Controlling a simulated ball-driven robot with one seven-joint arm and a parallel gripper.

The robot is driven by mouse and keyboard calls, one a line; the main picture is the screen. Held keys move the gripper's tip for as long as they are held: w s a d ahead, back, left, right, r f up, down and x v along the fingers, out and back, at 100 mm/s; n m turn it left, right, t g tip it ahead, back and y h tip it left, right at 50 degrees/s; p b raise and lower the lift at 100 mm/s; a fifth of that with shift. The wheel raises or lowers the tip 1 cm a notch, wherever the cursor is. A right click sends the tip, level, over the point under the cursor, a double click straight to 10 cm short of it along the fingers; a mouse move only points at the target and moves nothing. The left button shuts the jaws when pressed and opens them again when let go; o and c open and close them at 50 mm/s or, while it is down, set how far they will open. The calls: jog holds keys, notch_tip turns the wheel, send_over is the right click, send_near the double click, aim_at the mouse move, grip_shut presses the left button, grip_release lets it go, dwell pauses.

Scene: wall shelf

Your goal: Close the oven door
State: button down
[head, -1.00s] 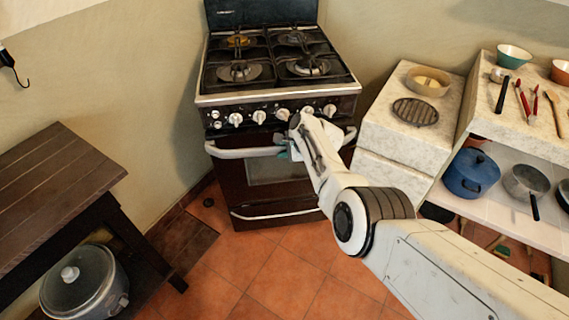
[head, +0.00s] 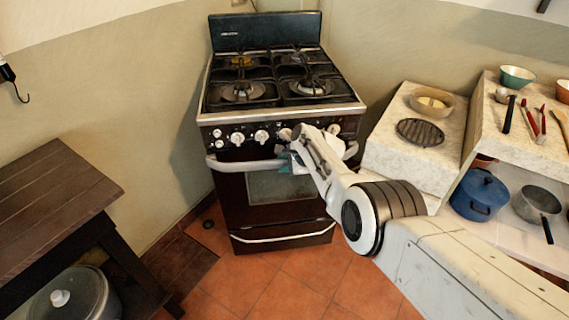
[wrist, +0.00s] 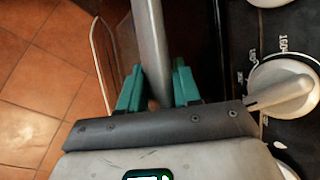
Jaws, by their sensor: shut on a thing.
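The stove (head: 285,105) stands against the back corner in the head view, with its dark oven door (head: 231,195) on the front. The door looks upright, at or near the stove front; any small gap along its top is hard to tell. The pale handle bar (head: 238,165) runs across the door's top. My gripper (head: 290,162) is at this bar, right of its middle, partly hidden by my arm. In the wrist view, the teal fingers of my gripper (wrist: 158,88) are shut around the handle bar (wrist: 149,35).
A control knob (wrist: 283,85) is close to my gripper's right in the wrist view. A dark wooden table (head: 50,205) stands left, with a lidded pot (head: 75,298) below. A stone counter (head: 390,150) with pans stands right. Tiled floor (head: 285,285) lies open before the stove.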

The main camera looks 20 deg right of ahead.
jog(key=c, duration=1.2)
grip_release()
jog(key=shift+d+f, duration=0.1)
jog(key=shift+f, duration=0.05)
jog(key=shift+o, duration=0.3)
jog(key=shift+w, duration=0.15)
jog(key=shift+r, duration=0.25)
jog(key=p+v, duration=0.1)
jog(key=p, duration=0.2)
jog(key=shift+r, duration=0.35)
jog(key=p+v, duration=0.9)
jog(key=shift+s+f, duration=0.3)
jog(key=shift+d, duration=0.15)
